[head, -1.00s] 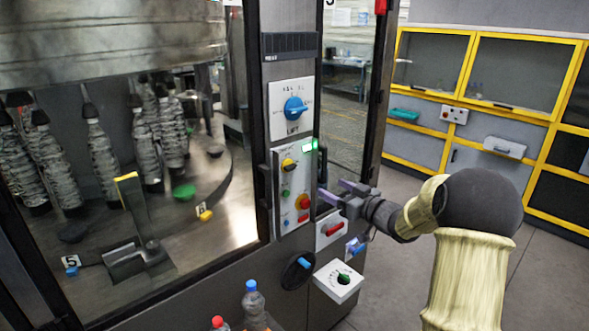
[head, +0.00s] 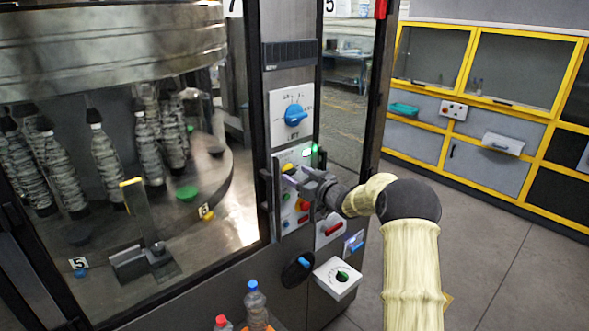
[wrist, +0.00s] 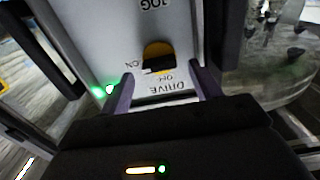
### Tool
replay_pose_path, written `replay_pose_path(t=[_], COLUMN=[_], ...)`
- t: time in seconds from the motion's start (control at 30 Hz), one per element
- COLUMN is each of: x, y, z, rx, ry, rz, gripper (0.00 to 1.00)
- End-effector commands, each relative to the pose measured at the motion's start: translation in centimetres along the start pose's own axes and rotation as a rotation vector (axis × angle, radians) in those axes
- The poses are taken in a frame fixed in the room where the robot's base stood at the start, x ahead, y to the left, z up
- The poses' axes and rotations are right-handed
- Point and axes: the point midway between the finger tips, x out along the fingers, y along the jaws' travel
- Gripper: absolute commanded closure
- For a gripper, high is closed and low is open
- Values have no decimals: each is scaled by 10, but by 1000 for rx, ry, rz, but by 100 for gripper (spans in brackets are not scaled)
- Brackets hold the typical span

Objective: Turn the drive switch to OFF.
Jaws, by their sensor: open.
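The drive switch (wrist: 158,55) is a yellow round plate with a dark knob. In the wrist view it sits above the inverted DRIVE label, with the ON mark on its left and another mark, partly hidden, just below it. The knob's exact setting is hard to tell. In the head view the switch (head: 288,168) is at the top of the grey control panel, partly behind my gripper. My gripper (wrist: 162,74) is open, its purple fingers at either side of the switch's lower edge. Nothing is between the fingers except the panel and knob; contact cannot be told.
A green lamp (head: 308,151) glows beside the switch. A blue LIFT knob (head: 294,115) is above; several buttons, a red-handled switch (head: 329,228) and a white dial box (head: 338,277) are below. Bottles (head: 254,298) stand in front. Dark handle-like bars flank the panel.

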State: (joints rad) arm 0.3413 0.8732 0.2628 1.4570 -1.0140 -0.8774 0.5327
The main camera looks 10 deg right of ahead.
Motion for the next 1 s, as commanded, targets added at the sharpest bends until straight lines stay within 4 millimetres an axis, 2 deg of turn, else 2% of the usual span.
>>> replay_pose_path(t=[0.1, 0.2, 0.5, 0.73, 1.0], x=[14, 20, 22, 22, 22], y=[0, 0, 0, 0, 0], z=[-2, -1, 0, 0, 1], rx=[0, 0, 0, 0, -14], ry=[0, 0, 0, 0, 0], rz=[-1, 0, 0, 0, 0], gripper=[37, 37, 37, 82, 82])
